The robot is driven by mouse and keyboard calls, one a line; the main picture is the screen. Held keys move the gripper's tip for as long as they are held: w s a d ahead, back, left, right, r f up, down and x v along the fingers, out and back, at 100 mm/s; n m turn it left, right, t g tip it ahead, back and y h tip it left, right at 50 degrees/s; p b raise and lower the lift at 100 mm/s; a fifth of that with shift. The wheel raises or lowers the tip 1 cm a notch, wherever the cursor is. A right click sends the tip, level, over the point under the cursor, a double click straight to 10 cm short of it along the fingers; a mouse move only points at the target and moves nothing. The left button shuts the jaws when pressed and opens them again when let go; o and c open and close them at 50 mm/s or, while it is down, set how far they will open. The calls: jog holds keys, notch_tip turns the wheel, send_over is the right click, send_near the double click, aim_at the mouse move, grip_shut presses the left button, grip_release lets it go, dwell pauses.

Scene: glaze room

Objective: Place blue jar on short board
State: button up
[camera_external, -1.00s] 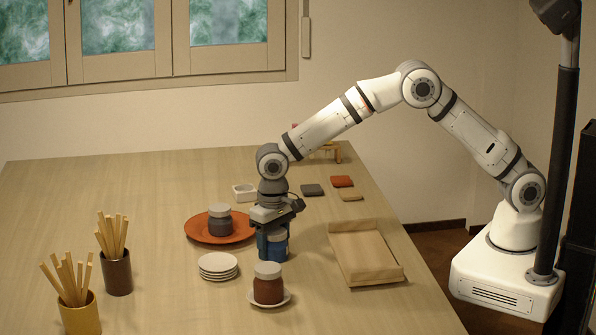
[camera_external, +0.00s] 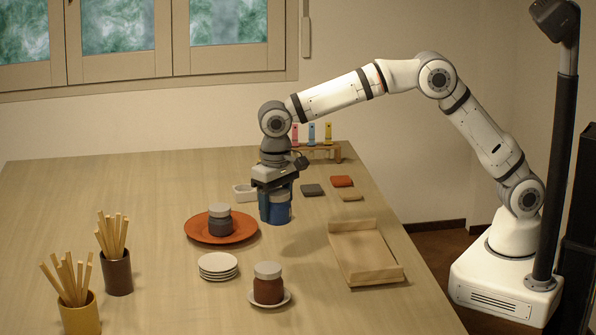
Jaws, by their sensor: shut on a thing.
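My gripper (camera_external: 276,208) points down and is shut on the blue jar (camera_external: 279,213). The jar is upright and seems to hang above the table, left of the wooden board; its upper part is hidden by my gripper. A pale wooden board (camera_external: 364,252) with low raised edges lies on the right side of the table. It looks empty, and it is the only board I can make out.
An orange plate (camera_external: 245,234) bears a dark jar (camera_external: 220,222). A brown jar (camera_external: 268,287) stands on a saucer (camera_external: 288,297) beside stacked white plates (camera_external: 218,265). Small tiles (camera_external: 342,181), a white dish (camera_external: 244,191) and a rack (camera_external: 322,152) are behind. Stick-filled cups stand left.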

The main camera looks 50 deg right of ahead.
jog(key=s+d+r, duration=0.3)
jog(key=s, duration=0.4)
jog(key=b, duration=0.2)
send_over(362, 252)
jog(key=shift+m, duration=0.3)
notch_tip(362, 252, down, 5)
jog(key=shift+a+f+p, duration=0.1)
jog(key=shift+p, duration=0.3)
jog(key=shift+f, duration=2.4)
jog(key=shift+f, duration=0.1)
jog(key=o, duration=1.1)
jog(key=shift+o, duration=0.2)
